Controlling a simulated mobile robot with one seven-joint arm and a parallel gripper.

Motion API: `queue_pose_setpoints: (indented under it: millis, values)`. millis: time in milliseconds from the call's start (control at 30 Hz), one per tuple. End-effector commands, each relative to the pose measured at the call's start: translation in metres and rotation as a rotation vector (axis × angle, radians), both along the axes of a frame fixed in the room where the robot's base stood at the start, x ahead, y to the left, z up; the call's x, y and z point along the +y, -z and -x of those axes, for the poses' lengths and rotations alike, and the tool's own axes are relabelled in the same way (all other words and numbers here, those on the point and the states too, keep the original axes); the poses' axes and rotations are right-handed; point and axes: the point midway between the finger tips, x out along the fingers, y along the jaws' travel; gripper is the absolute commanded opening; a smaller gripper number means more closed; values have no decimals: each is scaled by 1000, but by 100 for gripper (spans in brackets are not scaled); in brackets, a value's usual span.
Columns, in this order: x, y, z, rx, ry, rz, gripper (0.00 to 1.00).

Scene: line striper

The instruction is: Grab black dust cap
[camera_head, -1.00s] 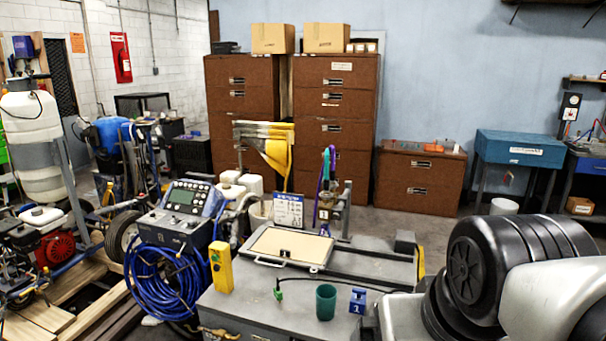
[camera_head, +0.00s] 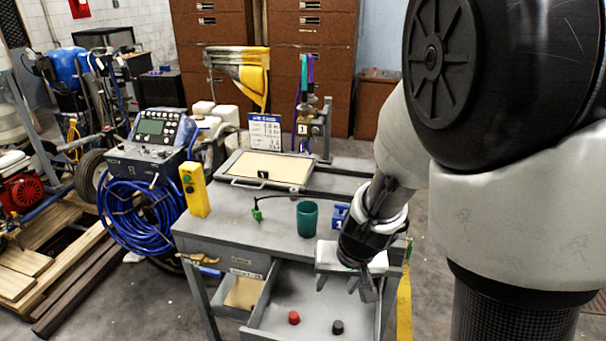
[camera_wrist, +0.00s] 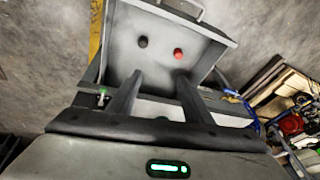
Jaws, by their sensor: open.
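The black dust cap (camera_head: 337,327) stands in the open drawer (camera_head: 262,322) of the grey workbench (camera_head: 235,230), to the right of a red cap (camera_head: 293,317). In the wrist view the black cap (camera_wrist: 143,41) lies to the left of the red cap (camera_wrist: 179,53) on the pale drawer floor. My gripper (camera_wrist: 159,76) is open and empty, its two fingers pointing toward the caps and apart from them. In the head view my gripper (camera_head: 338,286) hangs by the bench's front right edge, above the drawer. Nothing hides the black cap.
A green cup (camera_head: 307,219) and a blue block (camera_head: 340,216) stand on the bench near my arm. A smaller open compartment (camera_head: 232,303) is left of the drawer. A yellow strip (camera_head: 404,295) hangs at the bench's right side. The drawer floor around the caps is clear.

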Motion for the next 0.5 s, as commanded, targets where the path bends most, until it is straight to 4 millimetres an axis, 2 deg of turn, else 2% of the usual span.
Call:
queue_pose_setpoints:
  millis: [33,100,367,500]
  values:
    - [-6,31,-1,19,11,33,46]
    - [-15,52,-3,27,23,71,46]
    - [-28,91,-8,34,40,124,46]
    - [-30,121,-16,34,41,123,46]
